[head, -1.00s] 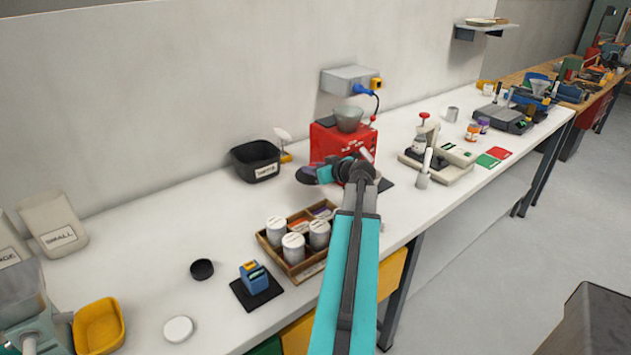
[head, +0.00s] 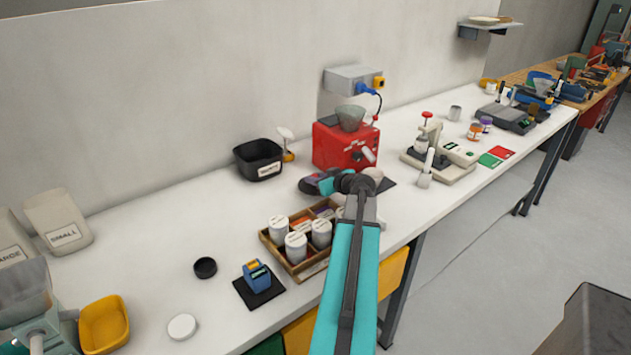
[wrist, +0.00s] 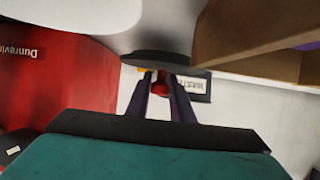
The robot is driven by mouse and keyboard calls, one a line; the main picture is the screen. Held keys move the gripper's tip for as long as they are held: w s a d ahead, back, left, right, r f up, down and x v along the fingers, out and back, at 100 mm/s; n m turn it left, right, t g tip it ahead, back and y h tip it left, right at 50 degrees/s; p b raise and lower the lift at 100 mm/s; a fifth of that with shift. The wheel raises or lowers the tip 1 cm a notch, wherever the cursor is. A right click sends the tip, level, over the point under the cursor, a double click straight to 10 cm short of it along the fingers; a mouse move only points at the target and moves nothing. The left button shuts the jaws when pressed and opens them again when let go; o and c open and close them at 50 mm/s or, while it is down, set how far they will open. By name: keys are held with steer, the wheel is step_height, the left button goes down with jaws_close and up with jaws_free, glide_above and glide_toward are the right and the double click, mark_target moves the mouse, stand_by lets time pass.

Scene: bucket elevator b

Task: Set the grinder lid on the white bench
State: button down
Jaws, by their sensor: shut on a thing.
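My gripper (wrist: 162,86) is shut on the red knob of the grinder lid (wrist: 150,58), a dark round disc. The wrist picture is upside down. In the head view the lid (head: 308,186) shows as a dark shape at the end of my arm, low over the white bench (head: 225,222), between the grinder and the wooden tray. I cannot tell whether its underside touches the bench. The red grinder (head: 336,150) stands behind, its grey hopper (head: 350,119) uncovered. My gripper (head: 322,183) is partly hidden by my arm in the head view.
The wooden tray (head: 271,247) with white-lidded jars is close in front of the lid. A black bin (head: 257,160) stands behind left. A round pale thing (head: 373,174) is right of my wrist. Clear bench lies left of the lid.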

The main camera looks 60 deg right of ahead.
steer(key=shift+f, duration=0.65)
steer(key=shift+f, duration=0.1)
steer(key=c, duration=1.6)
jaws_free()
steer(key=shift+o, duration=0.2)
steer(key=shift+r, duration=0.2)
steer(key=b+v, duration=0.3)
steer(key=v, duration=0.9)
steer(key=shift+f, duration=0.1)
